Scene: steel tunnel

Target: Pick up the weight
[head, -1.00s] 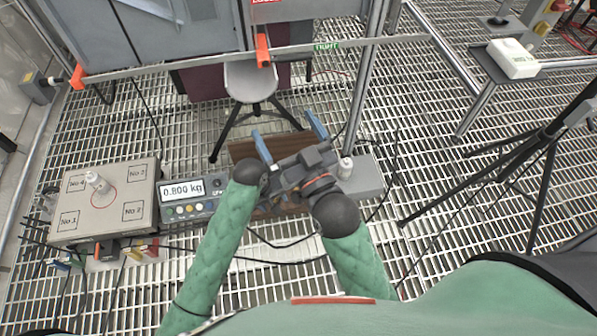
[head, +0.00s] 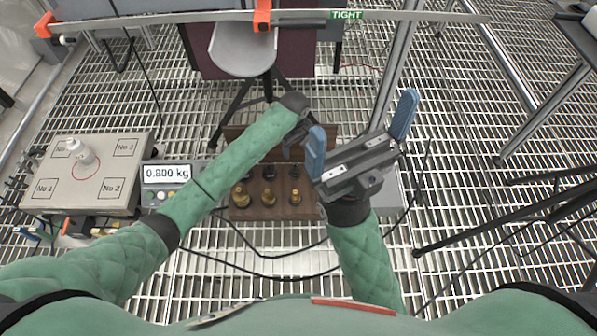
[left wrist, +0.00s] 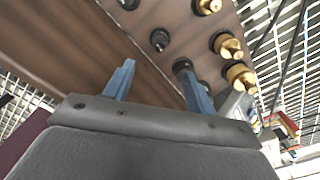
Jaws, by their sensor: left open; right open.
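Several brass and dark weights stand in a wooden block (head: 253,212) at the centre of the head view. A brass weight (head: 295,197) is in its front row; another brass weight (left wrist: 227,45) shows in the left wrist view. Which weight is meant is not clear. My left gripper (left wrist: 158,68) is open over the wood, with a dark weight (left wrist: 182,65) close by its right finger in that view. In the head view its fingers are mostly hidden behind my right gripper (head: 361,128). My right gripper is open and empty, to the right of the block.
A grey platform (head: 75,195) with numbered squares stands at left, carrying a small white object (head: 82,152). A stool (head: 243,50) stands behind the block. Metal posts and a black tripod are at right.

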